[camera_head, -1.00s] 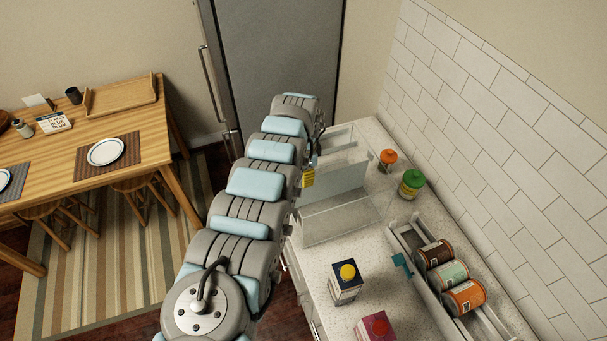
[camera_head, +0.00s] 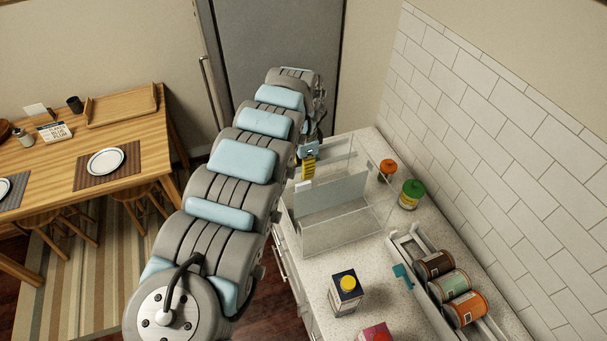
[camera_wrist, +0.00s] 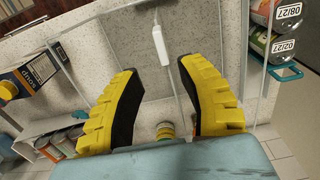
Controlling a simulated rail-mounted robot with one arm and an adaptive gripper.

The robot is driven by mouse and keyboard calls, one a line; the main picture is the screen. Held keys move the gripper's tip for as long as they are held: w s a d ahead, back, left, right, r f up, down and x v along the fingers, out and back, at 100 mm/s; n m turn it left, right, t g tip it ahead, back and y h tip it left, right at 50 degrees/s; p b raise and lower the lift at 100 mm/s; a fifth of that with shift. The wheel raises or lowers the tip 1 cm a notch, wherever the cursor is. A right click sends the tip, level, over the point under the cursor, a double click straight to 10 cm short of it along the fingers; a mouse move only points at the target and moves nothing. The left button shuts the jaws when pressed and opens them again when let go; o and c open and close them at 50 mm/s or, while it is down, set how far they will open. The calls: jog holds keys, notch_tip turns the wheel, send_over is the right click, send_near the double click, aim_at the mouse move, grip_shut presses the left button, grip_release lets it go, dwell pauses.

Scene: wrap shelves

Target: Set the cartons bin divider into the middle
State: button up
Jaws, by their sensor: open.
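The clear bin (camera_head: 345,236) stands on the counter. A grey translucent divider (camera_head: 335,197) stands upright across it, roughly midway between its near and far walls. The divider's white tab (camera_head: 304,186) is at its left end in the head view and also shows in the wrist view (camera_wrist: 160,45). My gripper (camera_head: 308,174) is above the left side of the bin, just beyond the tab. In the wrist view my gripper (camera_wrist: 157,70) is open, its yellow fingers apart, with the tab beyond the fingertips and nothing clearly held. The divider's lower edge seating cannot be told.
A dark carton with a yellow cap (camera_head: 346,290) and a pink carton (camera_head: 376,332) stand nearer on the counter. An orange-lidded jar (camera_head: 387,168) and a green-lidded jar (camera_head: 411,194) stand right of the bin. A white tray (camera_head: 412,250) holds several cans by the tiled wall.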

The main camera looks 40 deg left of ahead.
jog(key=shift+r, duration=1.65)
